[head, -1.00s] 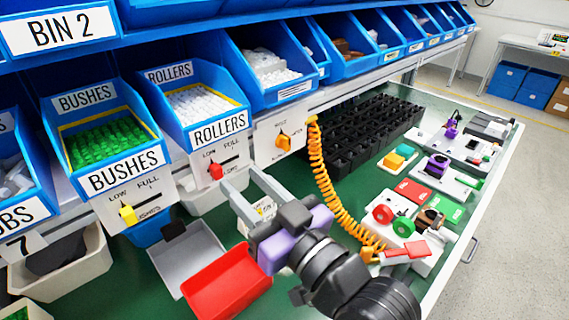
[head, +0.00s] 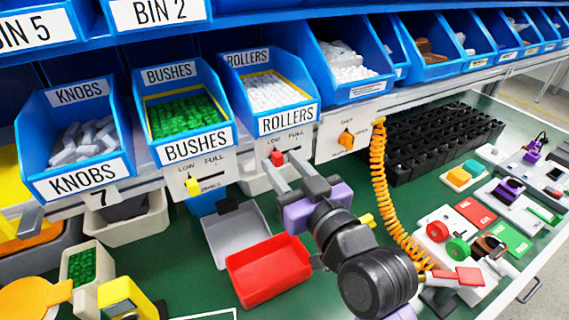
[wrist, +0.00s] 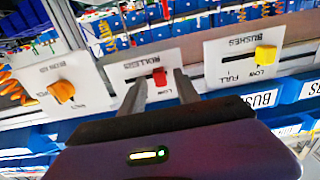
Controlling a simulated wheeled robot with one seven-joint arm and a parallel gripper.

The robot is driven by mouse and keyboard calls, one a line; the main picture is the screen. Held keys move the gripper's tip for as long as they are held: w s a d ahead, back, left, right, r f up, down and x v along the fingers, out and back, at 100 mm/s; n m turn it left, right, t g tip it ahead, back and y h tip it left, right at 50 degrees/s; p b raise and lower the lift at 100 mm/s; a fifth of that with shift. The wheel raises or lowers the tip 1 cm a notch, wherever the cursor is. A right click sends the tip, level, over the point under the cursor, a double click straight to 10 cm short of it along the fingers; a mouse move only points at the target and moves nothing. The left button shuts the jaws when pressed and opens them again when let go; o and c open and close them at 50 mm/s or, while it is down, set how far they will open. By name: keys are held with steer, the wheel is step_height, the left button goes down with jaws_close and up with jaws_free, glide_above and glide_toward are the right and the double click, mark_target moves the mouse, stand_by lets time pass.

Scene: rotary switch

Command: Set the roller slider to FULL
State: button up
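The roller slider is a red knob (head: 277,157) on a white plate under the ROLLERS bin (head: 268,95). It sits at the LOW end of its slot; FULL is to the right in the head view. My gripper (head: 281,162) points at this plate with its two fingers apart. In the wrist view the plate appears upside down, and the red knob (wrist: 159,76) shows between the open fingertips (wrist: 160,80). I cannot tell whether either finger touches the knob.
A yellow bushes slider (head: 193,187) is to the left and an orange rotary knob (head: 346,139) to the right. A coiled orange cord (head: 380,180) hangs further right. A red tray (head: 268,272) and a grey tray (head: 240,232) lie below on the green bench.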

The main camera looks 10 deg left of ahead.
jaws_close()
stand_by(1.4)
